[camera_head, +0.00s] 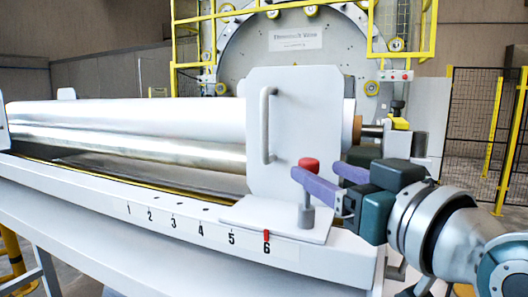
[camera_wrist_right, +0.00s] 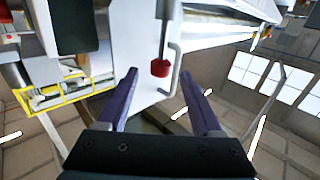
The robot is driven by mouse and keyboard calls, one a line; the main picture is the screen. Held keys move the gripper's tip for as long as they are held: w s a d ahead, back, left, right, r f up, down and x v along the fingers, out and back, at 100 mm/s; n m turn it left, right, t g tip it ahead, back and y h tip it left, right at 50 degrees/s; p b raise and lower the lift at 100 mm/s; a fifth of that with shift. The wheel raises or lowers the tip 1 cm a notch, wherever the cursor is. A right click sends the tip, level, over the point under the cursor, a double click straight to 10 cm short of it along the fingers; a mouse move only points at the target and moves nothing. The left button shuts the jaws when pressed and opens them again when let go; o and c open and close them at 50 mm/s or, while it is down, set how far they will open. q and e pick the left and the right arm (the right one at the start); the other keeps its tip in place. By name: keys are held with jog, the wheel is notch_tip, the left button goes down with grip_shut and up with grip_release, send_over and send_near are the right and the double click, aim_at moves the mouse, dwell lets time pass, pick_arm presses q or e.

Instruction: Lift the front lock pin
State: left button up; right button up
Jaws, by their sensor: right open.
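The front lock pin has a red knob (camera_head: 308,164) on a grey stem, standing upright in a grey socket on the base plate of the white end plate (camera_head: 290,120). My right gripper (camera_head: 318,171) comes in from the right, with its purple fingers at the height of the pin's upper part. The near finger covers part of the stem just under the knob. In the right wrist view the red knob (camera_wrist_right: 160,68) shows between the two spread fingertips, and I see no contact. My left gripper is not in view.
The end plate has a grey handle (camera_head: 266,125) close to the pin. A long white roll (camera_head: 130,117) lies to the left, above a ledge (camera_head: 180,228) numbered 1 to 6 with a red mark at 6. A large ring machine (camera_head: 290,60) and yellow rails stand behind.

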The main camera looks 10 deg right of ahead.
aim_at(315, 168)
jog(key=shift+w+a+p, duration=0.25)
jog(key=shift+w+p, duration=0.1)
jog(key=shift+w, duration=0.8)
jog(key=shift+w+a+p, duration=0.25)
jog(key=shift+w+p, duration=0.05)
jog(key=shift+w, duration=0.8)
grip_shut()
